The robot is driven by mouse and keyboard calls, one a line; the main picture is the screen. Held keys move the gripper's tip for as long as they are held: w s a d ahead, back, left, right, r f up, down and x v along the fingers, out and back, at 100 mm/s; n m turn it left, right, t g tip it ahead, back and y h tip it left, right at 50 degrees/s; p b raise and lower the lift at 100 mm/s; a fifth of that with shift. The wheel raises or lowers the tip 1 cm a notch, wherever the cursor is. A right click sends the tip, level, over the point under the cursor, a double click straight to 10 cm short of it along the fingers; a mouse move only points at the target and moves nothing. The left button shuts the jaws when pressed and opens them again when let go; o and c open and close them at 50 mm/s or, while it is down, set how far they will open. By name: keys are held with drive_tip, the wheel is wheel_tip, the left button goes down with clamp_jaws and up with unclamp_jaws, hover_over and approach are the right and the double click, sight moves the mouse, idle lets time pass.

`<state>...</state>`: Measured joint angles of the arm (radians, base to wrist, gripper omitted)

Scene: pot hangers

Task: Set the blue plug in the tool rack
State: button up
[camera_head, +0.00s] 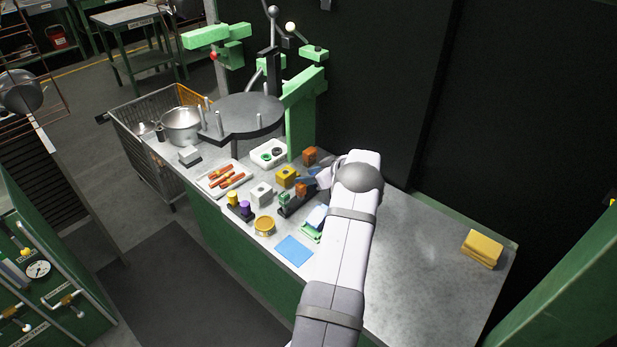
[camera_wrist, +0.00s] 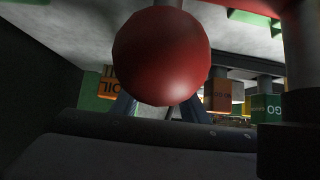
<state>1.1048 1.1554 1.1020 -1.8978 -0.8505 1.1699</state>
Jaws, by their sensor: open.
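My gripper (camera_head: 320,181) is open and low over the middle of the bench, partly hidden by my own arm. A dark blue piece (camera_head: 306,182), probably the blue plug, shows beside the gripper; whether the jaws surround or touch it cannot be told. The dark tool rack (camera_head: 284,212) stands just left of the gripper, with green and orange blocks on it. In the wrist view, an orange block (camera_wrist: 218,95) and a green block (camera_wrist: 266,108) with upside-down lettering show. A red ball (camera_wrist: 162,57) fills the middle there and hides much behind it.
A blue square (camera_head: 293,250) lies in front. The bench's right side is mostly clear, with yellow sponges (camera_head: 482,248).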

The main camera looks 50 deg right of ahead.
drive_tip(key=b+v, duration=0.1)
drive_tip(key=v, duration=1.1)
drive_tip(key=w+a+r+h, duration=0.2)
drive_tip(key=w+a+r, duration=0.1)
drive_tip(key=w, duration=0.3)
drive_tip(key=w+a+r+h, duration=0.1)
drive_tip(key=w+a+r, duration=0.3)
drive_tip(key=w, duration=0.3)
drive_tip(key=w+a+m+h, duration=0.1)
drive_tip(key=a+h, duration=0.1)
drive_tip(key=a, duration=0.6)
drive_tip(key=s+a+f+g+y, duration=0.2)
drive_tip(key=s+a+f+g, duration=0.2)
drive_tip(key=s+a, duration=0.9)
drive_tip(key=s+a+f+n+g+y, duration=0.1)
drive_tip(key=s+a+f+g+y, duration=0.2)
drive_tip(key=s+a, duration=1.1)
drive_tip(key=a+f+g, duration=0.1)
drive_tip(key=a+g, duration=0.2)
drive_tip(key=a, duration=0.3)
drive_tip(key=shift+a+f+g, duration=0.2)
drive_tip(key=shift+f+g, duration=0.1)
